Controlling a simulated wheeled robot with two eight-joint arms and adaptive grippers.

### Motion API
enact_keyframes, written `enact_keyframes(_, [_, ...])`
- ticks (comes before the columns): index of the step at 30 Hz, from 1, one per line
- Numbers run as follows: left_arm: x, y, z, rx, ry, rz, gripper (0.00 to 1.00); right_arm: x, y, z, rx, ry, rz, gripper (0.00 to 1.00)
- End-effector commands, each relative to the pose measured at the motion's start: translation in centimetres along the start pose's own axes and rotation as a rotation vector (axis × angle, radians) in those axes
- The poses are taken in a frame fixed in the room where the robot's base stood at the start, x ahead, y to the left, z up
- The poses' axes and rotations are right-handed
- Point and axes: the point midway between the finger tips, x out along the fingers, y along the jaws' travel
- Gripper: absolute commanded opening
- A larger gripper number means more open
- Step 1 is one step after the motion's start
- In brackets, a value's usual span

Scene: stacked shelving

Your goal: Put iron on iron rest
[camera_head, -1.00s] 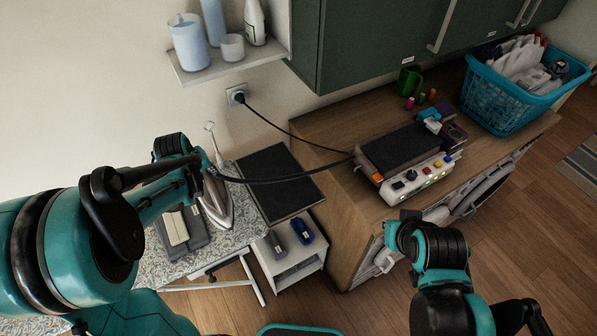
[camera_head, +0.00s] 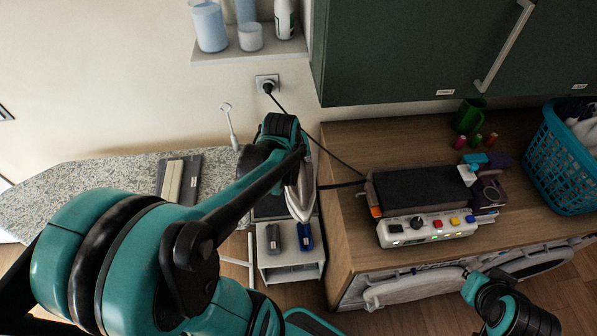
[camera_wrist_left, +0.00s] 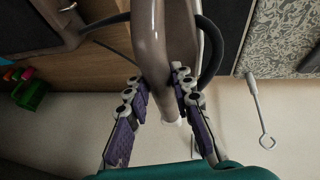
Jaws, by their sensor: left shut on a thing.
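The iron (camera_head: 299,201), grey and shiny, hangs nose down from my left gripper, over the dark top of a small white cabinet. In the left wrist view, the purple finger pads of my left gripper (camera_wrist_left: 157,85) close on both sides of the iron's grey handle (camera_wrist_left: 150,40). In the head view its fingers are mostly hidden behind my arm. A dark unit (camera_head: 420,188) with a light control panel stands on the wooden counter. A dark pad with two cream strips (camera_head: 180,180) lies on the ironing board. I cannot tell which is the iron rest. My right gripper's fingers do not show.
The speckled ironing board (camera_head: 100,172) is at left. A black cable (camera_head: 340,154) runs from the wall socket (camera_head: 267,84) toward the unit. A green mug (camera_head: 468,115), spools and a blue basket (camera_head: 565,160) stand on the counter. Green cabinets (camera_head: 400,50) overhang it.

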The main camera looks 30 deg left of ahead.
Motion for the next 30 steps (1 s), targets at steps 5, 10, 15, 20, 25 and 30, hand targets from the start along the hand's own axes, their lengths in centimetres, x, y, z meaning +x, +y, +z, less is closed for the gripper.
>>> enact_keyframes(5, [1.8, -1.4, -1.5, -0.005, 0.003, -0.001, 0.00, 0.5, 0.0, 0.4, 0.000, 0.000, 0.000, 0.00])
enact_keyframes(10, [4.4, -3.2, -3.5, -0.005, 0.003, -0.001, 0.00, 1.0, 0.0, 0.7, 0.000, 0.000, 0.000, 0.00])
enact_keyframes(15, [7.0, -5.1, -5.6, -0.003, 0.002, -0.001, 0.00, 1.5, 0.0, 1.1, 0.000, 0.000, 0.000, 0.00])
enact_keyframes(20, [8.5, -6.2, -6.8, -0.002, 0.002, 0.000, 0.00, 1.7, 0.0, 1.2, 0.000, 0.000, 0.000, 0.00])
enact_keyframes(25, [9.2, -6.7, -7.2, -0.001, 0.001, 0.000, 0.00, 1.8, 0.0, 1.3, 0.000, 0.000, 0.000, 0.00])
enact_keyframes(30, [11.1, -7.1, -6.4, -0.001, 0.001, 0.000, 0.00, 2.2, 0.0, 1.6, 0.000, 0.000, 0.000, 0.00])
